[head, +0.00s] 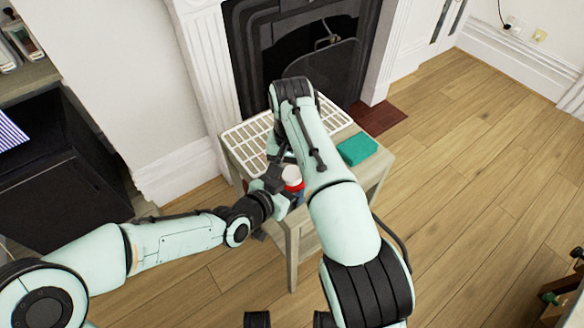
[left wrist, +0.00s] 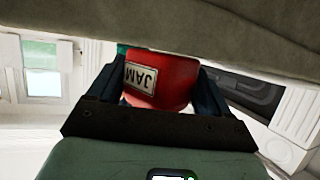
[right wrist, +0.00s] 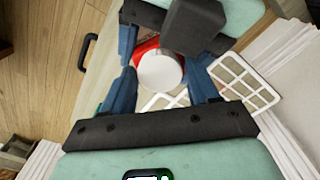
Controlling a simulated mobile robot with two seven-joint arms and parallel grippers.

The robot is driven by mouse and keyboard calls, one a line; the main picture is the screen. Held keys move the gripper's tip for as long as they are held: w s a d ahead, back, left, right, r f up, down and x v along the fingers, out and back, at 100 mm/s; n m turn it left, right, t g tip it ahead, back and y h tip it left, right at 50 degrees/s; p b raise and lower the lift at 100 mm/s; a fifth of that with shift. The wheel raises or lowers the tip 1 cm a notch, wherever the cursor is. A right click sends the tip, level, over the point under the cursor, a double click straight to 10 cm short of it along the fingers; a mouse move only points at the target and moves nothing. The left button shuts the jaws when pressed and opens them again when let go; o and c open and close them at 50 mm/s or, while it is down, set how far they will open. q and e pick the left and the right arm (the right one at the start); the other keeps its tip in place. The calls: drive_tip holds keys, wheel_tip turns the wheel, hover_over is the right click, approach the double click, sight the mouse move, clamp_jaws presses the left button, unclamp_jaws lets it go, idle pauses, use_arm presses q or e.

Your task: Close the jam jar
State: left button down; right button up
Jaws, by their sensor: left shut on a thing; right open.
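The red jam jar (head: 292,186) is near the front edge of the small wooden table (head: 378,165). A white round lid (head: 292,173) shows on its top; I cannot tell how firmly it sits. My left gripper (head: 279,183) is shut around the jar's side. In the left wrist view the jar (left wrist: 163,80) with its JAM label is between the two fingers. My right gripper (right wrist: 162,62) is open, its fingers on either side of the white lid (right wrist: 160,71) as seen from above. In the head view my right arm largely hides that gripper.
A white wire rack (head: 246,135) lies on the table's back and left part, also seen in the right wrist view (right wrist: 240,80). A teal block (head: 357,149) lies at the table's right. The fireplace (head: 300,45) stands behind.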

drive_tip(key=c, duration=0.9)
drive_tip(key=shift+m, duration=1)
drive_tip(key=o, duration=1.2)
use_arm(q)
drive_tip(key=shift+r, duration=0.1)
use_arm(e)
drive_tip(key=shift+o, duration=0.2)
use_arm(q)
drive_tip(key=shift+d, duration=0.1)
use_arm(e)
wheel_tip(320, 180, up, 6)
drive_tip(key=shift+r, duration=0.75)
